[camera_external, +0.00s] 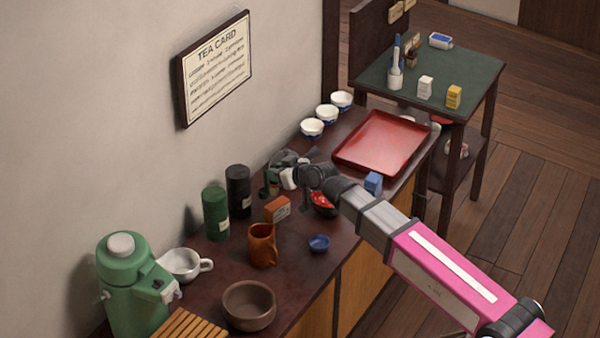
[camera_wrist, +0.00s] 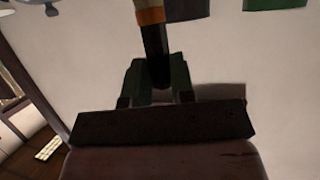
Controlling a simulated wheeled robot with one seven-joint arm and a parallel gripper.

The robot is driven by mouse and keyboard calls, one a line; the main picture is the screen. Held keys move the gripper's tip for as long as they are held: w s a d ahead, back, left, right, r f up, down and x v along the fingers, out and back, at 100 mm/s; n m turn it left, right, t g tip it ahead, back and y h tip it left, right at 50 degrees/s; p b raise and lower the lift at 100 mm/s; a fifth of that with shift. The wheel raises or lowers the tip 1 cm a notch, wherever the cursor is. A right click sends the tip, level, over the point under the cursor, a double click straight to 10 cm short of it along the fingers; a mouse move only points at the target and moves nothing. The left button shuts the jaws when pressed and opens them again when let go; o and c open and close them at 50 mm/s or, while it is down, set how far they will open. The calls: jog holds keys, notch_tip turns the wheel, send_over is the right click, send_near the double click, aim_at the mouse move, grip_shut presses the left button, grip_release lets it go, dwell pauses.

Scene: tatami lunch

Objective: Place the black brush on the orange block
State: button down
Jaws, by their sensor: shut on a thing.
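The orange block (camera_external: 277,208) lies on the dark counter, with a pale label on its side. My gripper (camera_external: 272,182) is above the counter, a little behind the block and apart from it in the picture. In the wrist view my gripper's green fingers (camera_wrist: 158,88) are closed around the black end of the black brush (camera_wrist: 154,42), which has an orange band and a pale part above it. The brush is hard to make out in the external view. The orange block cannot be made out in the wrist view.
A black canister (camera_external: 238,190) and a green canister (camera_external: 215,213) stand left of the block. An orange mug (camera_external: 262,245), a small blue bowl (camera_external: 319,243), a red-filled bowl (camera_external: 322,203) and a blue block (camera_external: 373,183) are nearby. A red tray (camera_external: 382,140) lies behind.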

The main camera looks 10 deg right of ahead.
jog(key=shift+w+d+f, duration=0.15)
jog(key=shift+w+f, duration=0.15)
jog(key=shift+f, duration=0.6)
jog(key=shift+w+d+f, duration=0.2)
jog(key=shift+w+f, duration=0.05)
jog(key=shift+f, duration=0.6)
jog(key=shift+w+d+f, duration=0.15)
jog(key=shift+w+f, duration=0.15)
jog(key=shift+f, duration=0.6)
jog(key=shift+f, duration=0.1)
jog(key=c, duration=1)
grip_release()
jog(key=shift+o, duration=0.2)
jog(key=v, duration=1.2)
jog(key=shift+r, duration=0.2)
